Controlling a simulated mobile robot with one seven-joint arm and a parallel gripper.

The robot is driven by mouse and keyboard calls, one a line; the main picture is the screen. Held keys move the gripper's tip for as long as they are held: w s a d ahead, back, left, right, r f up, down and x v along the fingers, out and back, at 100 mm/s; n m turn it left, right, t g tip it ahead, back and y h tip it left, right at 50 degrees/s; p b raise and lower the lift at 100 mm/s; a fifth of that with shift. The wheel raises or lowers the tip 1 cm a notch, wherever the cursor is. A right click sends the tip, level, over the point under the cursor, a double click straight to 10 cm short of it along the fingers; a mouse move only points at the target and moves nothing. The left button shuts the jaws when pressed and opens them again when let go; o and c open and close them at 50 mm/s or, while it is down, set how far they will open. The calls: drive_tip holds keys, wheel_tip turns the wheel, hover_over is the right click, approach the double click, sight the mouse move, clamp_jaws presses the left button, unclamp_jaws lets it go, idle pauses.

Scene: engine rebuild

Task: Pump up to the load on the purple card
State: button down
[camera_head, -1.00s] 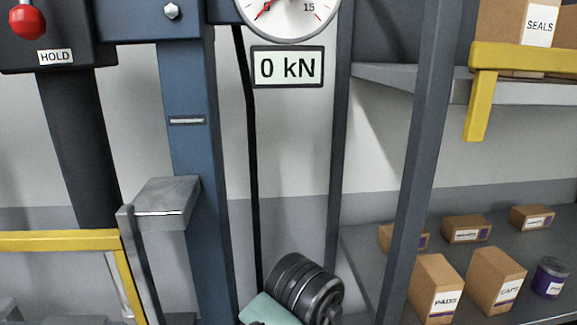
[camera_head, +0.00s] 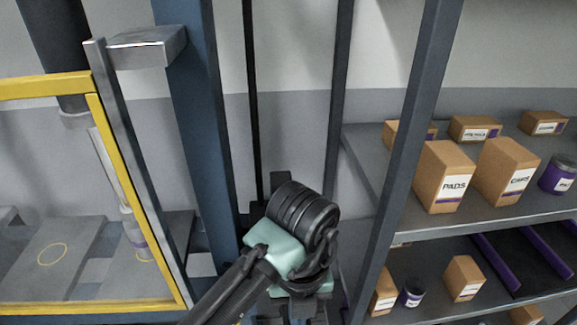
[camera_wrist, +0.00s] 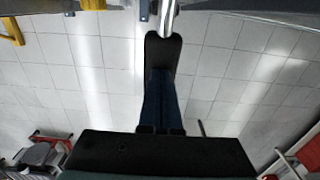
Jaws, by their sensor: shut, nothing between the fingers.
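My gripper (camera_wrist: 163,60) is shut and empty in the wrist view, its dark fingers pointing toward the top. A shiny metal rod (camera_wrist: 168,14) lies just beyond the fingertips; it may be the pump handle, and I cannot tell whether they touch. In the head view my arm's black and mint-green parts cover the gripper's tips. The press's blue column (camera_head: 195,150) stands left of my arm. The load gauge and its readout are out of view now. I cannot make out a purple card or the pump body.
A yellow-framed guard (camera_head: 40,86) covers the press area at left. A grey post (camera_head: 410,150) stands right of my arm. A shelf (camera_head: 365,160) behind it holds several boxes, including PADS (camera_head: 443,178) and CAPS (camera_head: 506,172). The wrist view shows pale tiled floor (camera_wrist: 235,80).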

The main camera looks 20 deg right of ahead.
wheel_tip(320, 180, up, 16)
drive_tip(key=p, duration=1.3)
drive_tip(key=shift+r, duration=0.2)
drive_tip(key=shift+f+b, duration=0.8)
drive_tip(key=shift+f, duration=0.45)
wheel_tip(320, 180, down, 14)
drive_tip(key=b, duration=1.2)
drive_tip(key=shift+f, duration=0.2)
wheel_tip(320, 180, up, 17)
drive_tip(key=p, duration=1.4)
drive_tip(key=shift+f, duration=0.2)
